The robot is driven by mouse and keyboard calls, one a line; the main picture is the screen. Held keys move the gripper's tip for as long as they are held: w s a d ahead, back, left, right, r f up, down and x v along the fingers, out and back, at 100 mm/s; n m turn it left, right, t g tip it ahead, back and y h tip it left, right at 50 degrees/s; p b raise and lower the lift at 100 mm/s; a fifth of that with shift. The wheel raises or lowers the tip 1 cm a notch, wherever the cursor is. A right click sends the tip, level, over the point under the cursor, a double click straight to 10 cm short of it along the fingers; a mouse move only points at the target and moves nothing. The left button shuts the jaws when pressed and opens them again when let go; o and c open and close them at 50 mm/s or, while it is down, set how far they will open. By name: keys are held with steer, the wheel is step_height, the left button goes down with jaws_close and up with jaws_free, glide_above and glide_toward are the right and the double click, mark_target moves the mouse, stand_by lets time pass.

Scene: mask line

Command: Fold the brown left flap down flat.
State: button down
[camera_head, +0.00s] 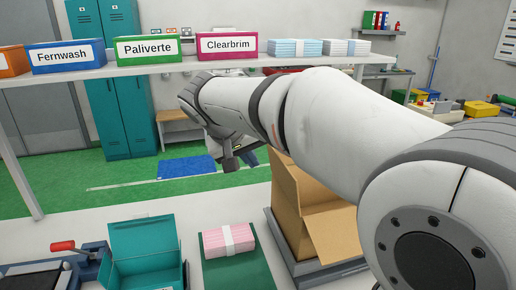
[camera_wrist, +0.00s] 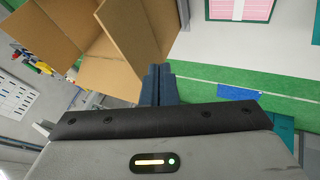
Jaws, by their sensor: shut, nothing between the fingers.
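The open brown carton (camera_head: 330,225) stands right of centre in the head view, partly hidden behind my arm. Its brown left flap (camera_head: 287,205) stands up on the side toward the pink pack. In the wrist view, the flap (camera_wrist: 143,28) is a broad panel at the upper middle, and the carton (camera_wrist: 60,30) opens beyond it. My gripper (camera_wrist: 158,82) is shut and empty, its dark fingertips close to the flap's edge; I cannot tell whether they touch. In the head view, my gripper (camera_head: 230,160) hangs above and left of the carton, partly hidden by the arm.
A pink pack (camera_head: 228,239) lies on a green mat (camera_head: 236,270) left of the carton. A teal box (camera_head: 145,250) with its lid up stands further left, beside a red-handled device (camera_head: 65,258). A shelf (camera_head: 150,63) with labelled boxes crosses above the bench.

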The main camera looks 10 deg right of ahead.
step_height(320, 180, up, 2)
steer(key=w+a, duration=0.2)
steer(key=p, duration=0.3)
glide_above(282, 175)
steer(key=a, duration=0.3)
step_height(282, 175, down, 6)
steer(key=shift+s+a+f+t+h, duration=0.2)
steer(key=shift+s+f+t+h, duration=0.1)
steer(key=shift+t, duration=0.1)
steer(key=shift+d+r, duration=0.1)
steer(key=shift+r, duration=0.05)
